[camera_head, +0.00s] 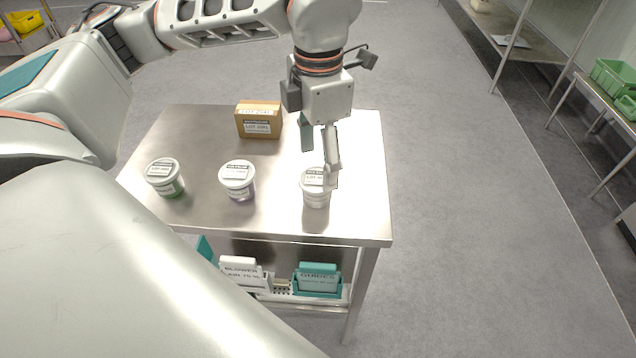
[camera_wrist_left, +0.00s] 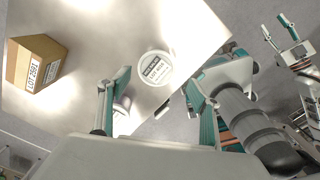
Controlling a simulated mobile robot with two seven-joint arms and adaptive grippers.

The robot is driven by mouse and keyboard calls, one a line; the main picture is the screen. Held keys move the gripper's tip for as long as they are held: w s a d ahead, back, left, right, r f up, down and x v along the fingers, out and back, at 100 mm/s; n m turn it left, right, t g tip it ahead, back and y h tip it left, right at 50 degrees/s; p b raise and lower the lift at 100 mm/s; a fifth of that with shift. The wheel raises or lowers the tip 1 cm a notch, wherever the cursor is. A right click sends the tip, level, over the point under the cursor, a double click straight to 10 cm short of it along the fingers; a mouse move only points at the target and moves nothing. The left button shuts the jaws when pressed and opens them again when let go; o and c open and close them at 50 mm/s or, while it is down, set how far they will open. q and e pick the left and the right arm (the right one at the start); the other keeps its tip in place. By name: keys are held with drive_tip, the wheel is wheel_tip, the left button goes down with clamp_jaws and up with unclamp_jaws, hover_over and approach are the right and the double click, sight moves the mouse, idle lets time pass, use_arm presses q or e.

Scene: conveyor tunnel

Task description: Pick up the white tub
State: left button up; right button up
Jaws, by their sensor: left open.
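The white tub (camera_head: 315,193) stands upright at the right front of the steel table, with a labelled white lid. My left gripper (camera_head: 320,166) points down just above and behind it, open and empty, one finger overlapping the lid in the head view. In the left wrist view the white tub (camera_wrist_left: 155,69) shows beyond and between the spread fingers (camera_wrist_left: 157,78). I cannot tell whether a finger touches it. My right gripper (camera_wrist_left: 281,34) shows only in the left wrist view, at the upper right, with its fingers apart and nothing between them.
A tub with purple contents (camera_head: 238,180) and one with green contents (camera_head: 165,177) stand to the left. A cardboard box (camera_head: 258,119) stands at the back. Labelled bins (camera_head: 318,280) sit on the lower shelf. The table's right side (camera_head: 363,180) is clear.

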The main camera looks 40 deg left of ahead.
sight(318, 178)
use_arm(q)
drive_tip(key=f, duration=0.4)
drive_tip(key=f+b, duration=0.1)
drive_tip(key=f, duration=0.1)
drive_tip(key=shift+w+a+f, duration=0.2)
drive_tip(key=shift+w+f, duration=0.1)
drive_tip(key=shift+f, duration=0.05)
drive_tip(key=c, duration=1.1)
